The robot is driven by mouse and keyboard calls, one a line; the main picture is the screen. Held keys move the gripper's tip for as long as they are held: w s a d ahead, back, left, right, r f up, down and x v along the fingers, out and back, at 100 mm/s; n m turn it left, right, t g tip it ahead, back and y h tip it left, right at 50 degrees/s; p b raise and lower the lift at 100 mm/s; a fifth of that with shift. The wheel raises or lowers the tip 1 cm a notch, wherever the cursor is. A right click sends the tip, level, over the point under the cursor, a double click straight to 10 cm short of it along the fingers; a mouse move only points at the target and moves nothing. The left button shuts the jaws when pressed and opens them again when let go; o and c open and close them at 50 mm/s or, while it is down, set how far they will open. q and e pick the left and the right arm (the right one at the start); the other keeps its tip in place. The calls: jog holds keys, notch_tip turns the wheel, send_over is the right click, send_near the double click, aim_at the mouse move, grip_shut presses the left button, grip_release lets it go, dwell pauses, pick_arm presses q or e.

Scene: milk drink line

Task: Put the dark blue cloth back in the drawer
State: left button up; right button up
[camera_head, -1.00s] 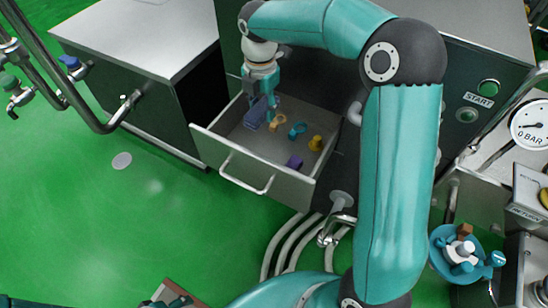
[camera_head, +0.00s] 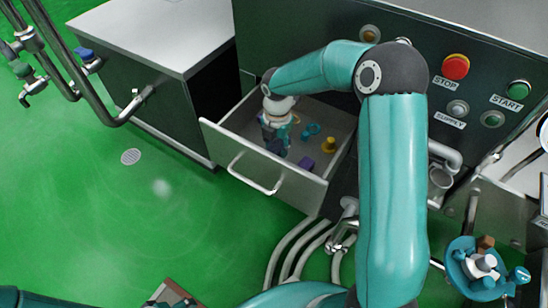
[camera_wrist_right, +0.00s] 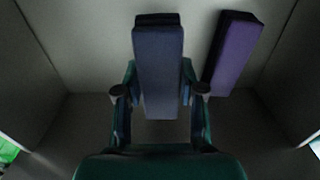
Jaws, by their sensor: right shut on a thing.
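My right gripper (camera_head: 276,138) reaches down into the open drawer (camera_head: 328,174). It is shut on the dark blue cloth (camera_wrist_right: 158,75), which looks like a narrow folded block between the fingers in the right wrist view. In the head view the cloth (camera_head: 275,146) is mostly hidden under my gripper, inside the drawer walls near the front. I cannot tell whether it touches the drawer floor. A teal arm of mine enters at the bottom left edge; whether the left gripper is open or shut cannot be made out.
A purple block (camera_head: 306,163) lies right of the cloth and also shows in the right wrist view (camera_wrist_right: 235,50). A blue ring piece (camera_head: 311,130) and a yellow piece (camera_head: 329,145) lie further back. The drawer handle (camera_head: 250,180) faces the green floor.

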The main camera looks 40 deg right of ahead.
aim_at(277, 145)
jog(key=shift+f+b, duration=0.3)
jog(key=shift+f, duration=1.75)
jog(key=shift+f, duration=0.15)
jog(key=o, duration=1.1)
notch_tip(277, 145, up, 12)
jog(key=shift+r+p, duration=0.2)
jog(key=shift+p, duration=0.85)
jog(key=shift+w, duration=0.1)
